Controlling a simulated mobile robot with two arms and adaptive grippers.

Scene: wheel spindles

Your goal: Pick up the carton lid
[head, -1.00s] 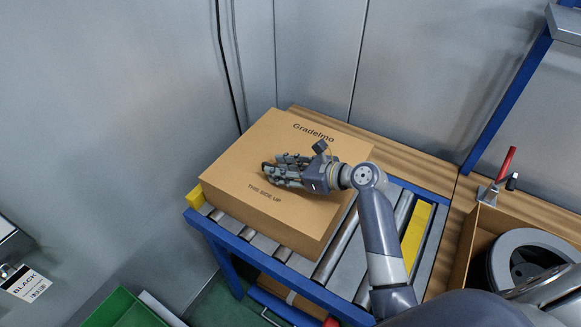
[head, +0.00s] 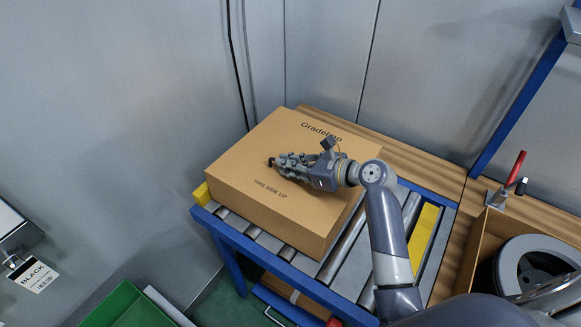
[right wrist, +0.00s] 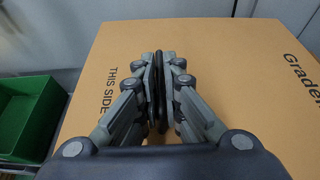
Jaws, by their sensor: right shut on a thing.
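The carton lid (head: 245,165) is the brown cardboard top of a box on the roller table, printed "Gradelmo" and "THIS SIDE UP". It also fills much of the right wrist view (right wrist: 255,75). My right gripper (head: 279,161) lies low over the middle of the lid, fingers pointing left. In the right wrist view its fingers (right wrist: 160,62) are drawn together on a thin dark piece at the lid's top. The fingers hide most of that piece and its join to the lid. The lid looks level on the box. My left gripper is out of view.
The blue-framed roller table (head: 228,232) carries the box, with yellow blocks (head: 424,230) on it. An open carton (head: 470,250) with a wheel part (head: 537,262) stands at the right. A green bin (head: 125,308) is at lower left. Grey walls stand close behind.

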